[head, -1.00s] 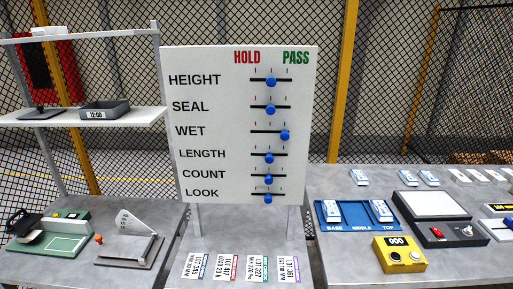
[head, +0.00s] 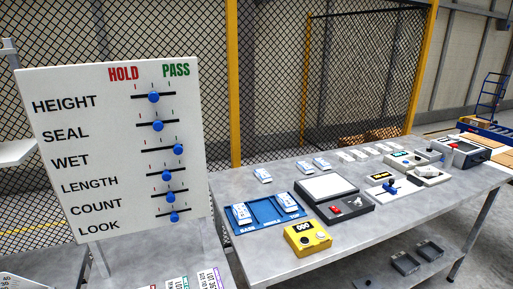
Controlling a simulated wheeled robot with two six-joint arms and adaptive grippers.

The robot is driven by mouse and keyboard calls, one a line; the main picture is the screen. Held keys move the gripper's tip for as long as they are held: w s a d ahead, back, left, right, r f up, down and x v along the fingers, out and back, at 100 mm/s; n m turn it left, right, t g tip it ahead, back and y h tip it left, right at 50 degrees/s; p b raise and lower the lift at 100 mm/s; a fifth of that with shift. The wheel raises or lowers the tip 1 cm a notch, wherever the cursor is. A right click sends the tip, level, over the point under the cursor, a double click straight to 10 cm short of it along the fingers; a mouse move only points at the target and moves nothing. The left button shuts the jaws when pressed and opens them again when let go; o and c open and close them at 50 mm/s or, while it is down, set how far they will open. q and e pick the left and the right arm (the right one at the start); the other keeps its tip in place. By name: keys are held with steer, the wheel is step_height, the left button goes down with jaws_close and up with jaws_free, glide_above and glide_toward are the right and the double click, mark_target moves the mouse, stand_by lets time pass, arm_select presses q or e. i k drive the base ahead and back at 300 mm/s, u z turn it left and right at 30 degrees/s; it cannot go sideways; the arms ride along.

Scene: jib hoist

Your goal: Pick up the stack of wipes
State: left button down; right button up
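Small white and blue packs that look like wipes lie on the grey table. One pack (head: 241,213) is at the BASE end of the blue tray (head: 266,215), and another (head: 288,203) is at its TOP end. The tray's middle shows no pack. Behind the tray lie a pack (head: 262,175) and two more, one (head: 305,167) beside the other (head: 322,163). I cannot tell which of them, if any, is a stack. Neither of my grippers is in view.
A HOLD/PASS board (head: 115,150) with blue sliders stands at the left. A yellow counter box (head: 308,238), a grey scale-like device (head: 335,197) and other devices crowd the table (head: 390,222). Dark trays (head: 405,263) sit on the lower shelf.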

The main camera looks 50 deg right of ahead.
mark_target(421, 171)
steer(key=z, duration=3.15)
steer(key=i, duration=0.2)
steer(key=z, duration=0.95)
steer(key=i, duration=1.8)
steer(key=z, duration=0.45)
steer(key=i, duration=1.6)
steer(key=u, duration=0.55)
steer(key=i, duration=0.85)
steer(key=u, duration=1.7)
steer(key=i, duration=0.75)
steer(key=u, duration=0.6)
